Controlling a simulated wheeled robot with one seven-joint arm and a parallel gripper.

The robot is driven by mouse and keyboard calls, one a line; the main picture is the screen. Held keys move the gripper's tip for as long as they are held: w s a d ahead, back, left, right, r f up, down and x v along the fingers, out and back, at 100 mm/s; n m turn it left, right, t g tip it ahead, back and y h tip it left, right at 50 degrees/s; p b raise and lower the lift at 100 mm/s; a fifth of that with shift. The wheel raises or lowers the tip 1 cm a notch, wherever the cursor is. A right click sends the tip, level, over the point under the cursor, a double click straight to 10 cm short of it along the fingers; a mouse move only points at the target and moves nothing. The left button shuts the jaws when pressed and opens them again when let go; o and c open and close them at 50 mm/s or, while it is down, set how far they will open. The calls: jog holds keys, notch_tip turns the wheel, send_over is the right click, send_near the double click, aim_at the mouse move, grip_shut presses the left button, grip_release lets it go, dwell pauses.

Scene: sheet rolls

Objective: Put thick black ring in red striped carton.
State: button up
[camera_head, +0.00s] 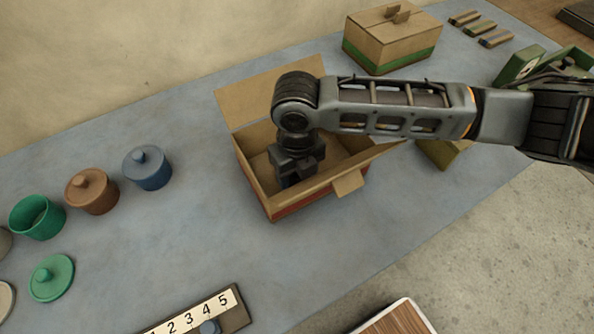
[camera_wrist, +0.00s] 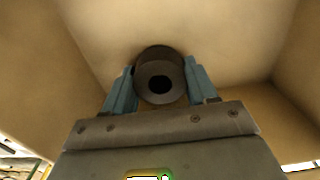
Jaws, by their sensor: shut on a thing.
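The red striped carton (camera_head: 292,208) stands open on the blue-grey table, its flaps folded out. My gripper (camera_wrist: 159,82) points down inside the carton. In the wrist view its two blue fingers are shut on the thick black ring (camera_wrist: 143,92), a dark round piece with a hole in the middle. Carton walls and floor surround the ring in that view. I cannot tell whether the ring touches the floor. In the head view my arm and the carton's front wall hide the ring and the fingertips.
A closed green-striped carton (camera_head: 385,50) stands behind. Brown (camera_head: 92,195) and blue (camera_head: 147,170) lidded pots and an open green pot (camera_head: 38,222) stand at left, with a green lid (camera_head: 52,279) in front. A numbered board (camera_head: 205,312) lies at the front. Another carton (camera_head: 443,153) is partly hidden under my arm.

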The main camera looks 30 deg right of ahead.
jog(key=shift+f, duration=0.2)
jog(key=o, duration=1.1)
jog(key=shift+r, duration=0.1)
notch_tip(320, 180, up, 12)
jog(key=shift+r+b, duration=0.15)
jog(key=shift+b, duration=0.3)
